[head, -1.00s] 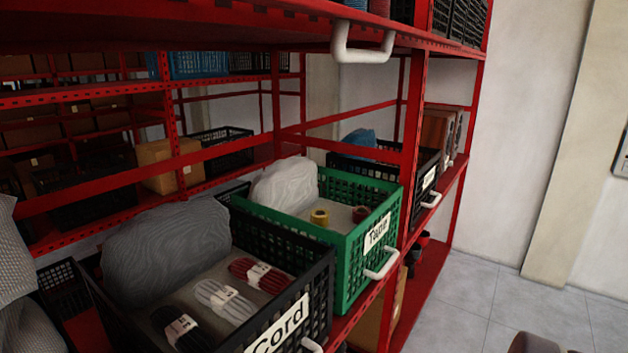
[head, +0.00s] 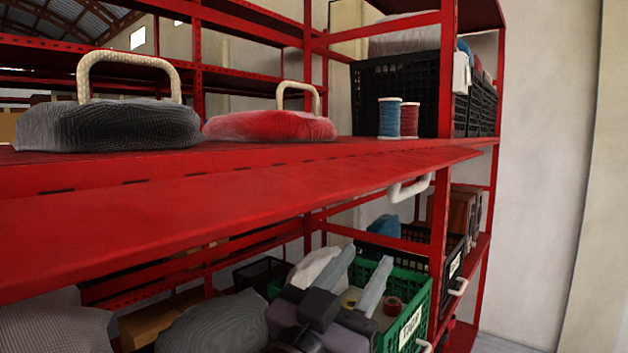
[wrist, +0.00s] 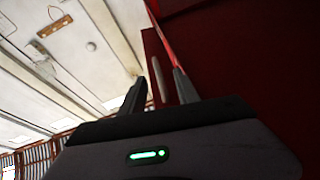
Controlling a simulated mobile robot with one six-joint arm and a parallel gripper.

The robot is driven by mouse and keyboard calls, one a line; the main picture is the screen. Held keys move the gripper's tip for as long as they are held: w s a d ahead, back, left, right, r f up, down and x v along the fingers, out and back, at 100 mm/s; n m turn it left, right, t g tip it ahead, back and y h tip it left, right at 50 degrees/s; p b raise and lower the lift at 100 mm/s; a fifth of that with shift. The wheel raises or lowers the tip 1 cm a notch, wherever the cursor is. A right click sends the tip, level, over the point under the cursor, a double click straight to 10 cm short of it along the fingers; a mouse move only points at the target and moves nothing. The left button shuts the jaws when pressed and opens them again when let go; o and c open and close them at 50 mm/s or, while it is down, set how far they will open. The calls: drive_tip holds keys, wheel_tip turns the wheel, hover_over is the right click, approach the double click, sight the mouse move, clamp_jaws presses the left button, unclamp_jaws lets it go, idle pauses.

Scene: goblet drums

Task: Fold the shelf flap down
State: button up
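The red shelf flap (head: 250,195) sticks out from the front edge of the upper shelf, roughly level with a slight slope. Its white handle (head: 409,188) hangs under the flap toward the right end. My gripper (head: 366,258) is below the flap, pointing up, with its two fingers apart and nothing visible between them. It is lower and left of the handle in the head view. In the wrist view my gripper (wrist: 158,80) is open, and the dark red flap underside (wrist: 240,50) fills the right. A pale strip shows near the fingers; I cannot tell if it is the handle.
A grey bag (head: 108,124) and a red bag (head: 270,125) lie on the upper shelf, near blue (head: 389,118) and red spools. A green crate (head: 402,330) stands on the lower shelf behind my gripper. A red upright (head: 438,200) stands to the right.

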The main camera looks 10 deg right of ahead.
sight(410, 191)
drive_tip(key=shift+g+h, duration=0.3)
drive_tip(key=shift+h, duration=0.5)
drive_tip(key=p+x, duration=0.1)
drive_tip(key=x, duration=0.4)
drive_tip(key=r+p+x, duration=0.1)
drive_tip(key=p+x, duration=0.1)
drive_tip(key=x, duration=0.3)
drive_tip(key=s+p+x, duration=0.1)
drive_tip(key=x, duration=0.5)
drive_tip(key=shift+w+a+r, duration=0.1)
drive_tip(key=shift+r, duration=0.3)
clamp_jaws()
